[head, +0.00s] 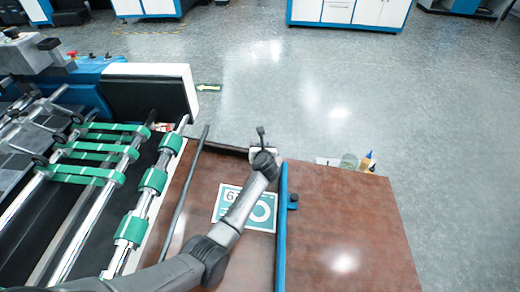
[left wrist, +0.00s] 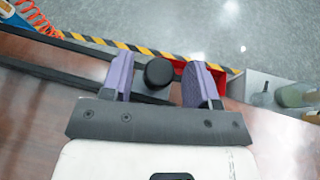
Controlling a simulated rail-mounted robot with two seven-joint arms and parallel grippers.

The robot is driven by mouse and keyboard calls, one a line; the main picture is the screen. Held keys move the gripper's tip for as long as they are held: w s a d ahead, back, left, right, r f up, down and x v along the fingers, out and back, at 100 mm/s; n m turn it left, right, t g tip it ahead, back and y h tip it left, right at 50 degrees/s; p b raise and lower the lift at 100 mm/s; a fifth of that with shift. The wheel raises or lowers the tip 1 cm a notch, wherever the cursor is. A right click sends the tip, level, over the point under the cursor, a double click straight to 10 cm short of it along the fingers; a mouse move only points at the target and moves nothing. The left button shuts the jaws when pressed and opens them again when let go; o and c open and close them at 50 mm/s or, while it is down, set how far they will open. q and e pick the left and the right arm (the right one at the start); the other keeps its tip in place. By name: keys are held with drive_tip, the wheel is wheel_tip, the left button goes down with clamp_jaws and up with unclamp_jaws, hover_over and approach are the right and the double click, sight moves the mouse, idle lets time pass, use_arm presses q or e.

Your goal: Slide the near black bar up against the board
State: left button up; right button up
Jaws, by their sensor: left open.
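My left gripper (head: 262,140) is at the far edge of the brown table. In the left wrist view its purple fingers (left wrist: 160,78) are open, one on each side of a round black knob (left wrist: 159,71), with gaps between. Two black bars run to the left there, a farther one (left wrist: 85,47) and a nearer one (left wrist: 70,77); their right ends are partly hidden by the gripper. In the head view, a black strip (head: 228,149) shows at the table's far edge. A white and teal printed board (head: 228,200) lies on the table, partly covered by my left arm. My right gripper is out of view.
A long thin dark rod (head: 186,190) lies left of the board, beside rollers with green bands (head: 130,229). A blue rail (head: 282,235) with a dark knob (head: 293,199) stands right of it. Small bottles (head: 366,161) stand at the far right. The table's right part (head: 350,220) is clear.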

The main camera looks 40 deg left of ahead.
use_arm(q)
drive_tip(key=shift+w+a+f, duration=0.25)
drive_tip(key=shift+w+a, duration=0.15)
drive_tip(key=shift+a, duration=0.05)
clamp_jaws()
idle(0.4)
